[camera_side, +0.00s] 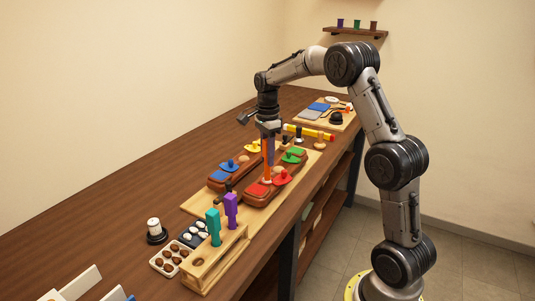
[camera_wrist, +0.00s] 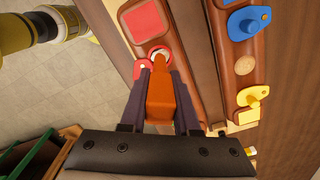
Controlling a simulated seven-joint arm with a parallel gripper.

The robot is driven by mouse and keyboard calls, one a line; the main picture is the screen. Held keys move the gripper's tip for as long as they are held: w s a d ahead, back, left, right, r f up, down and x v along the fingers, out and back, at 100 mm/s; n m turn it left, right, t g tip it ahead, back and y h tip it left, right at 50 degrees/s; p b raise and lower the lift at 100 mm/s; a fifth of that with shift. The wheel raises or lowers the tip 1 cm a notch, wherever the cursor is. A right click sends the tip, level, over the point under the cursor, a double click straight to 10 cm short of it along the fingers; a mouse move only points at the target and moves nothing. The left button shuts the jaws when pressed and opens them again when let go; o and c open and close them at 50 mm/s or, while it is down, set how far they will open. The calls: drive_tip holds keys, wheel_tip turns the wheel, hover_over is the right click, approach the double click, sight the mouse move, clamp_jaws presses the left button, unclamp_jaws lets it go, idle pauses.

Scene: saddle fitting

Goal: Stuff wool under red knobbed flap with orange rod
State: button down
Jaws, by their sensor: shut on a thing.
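My gripper (camera_side: 268,147) is shut on the upright orange rod (camera_side: 267,168). In the wrist view the rod (camera_wrist: 160,98) stands between the two fingers (camera_wrist: 160,84). Its lower end is at a red-edged opening in the brown saddle panel, with pale wool (camera_wrist: 160,53) showing just beyond it. The red knobbed flap (camera_side: 283,177) lies beside the opening, turned aside. In the wrist view the flap (camera_wrist: 142,68) is partly hidden by a finger. How deep the rod reaches is hidden.
Blue (camera_side: 229,165), yellow (camera_side: 252,146) and green (camera_side: 292,156) knobbed flaps are on the saddle panels nearby. A wooden rack (camera_side: 212,262) holds teal (camera_side: 213,226) and purple (camera_side: 231,210) tools. A tray of brown balls (camera_side: 168,258) stands in front.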

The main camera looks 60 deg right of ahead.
drive_tip(key=shift+f, duration=0.95)
idle(0.6)
drive_tip(key=shift+r, duration=4.15)
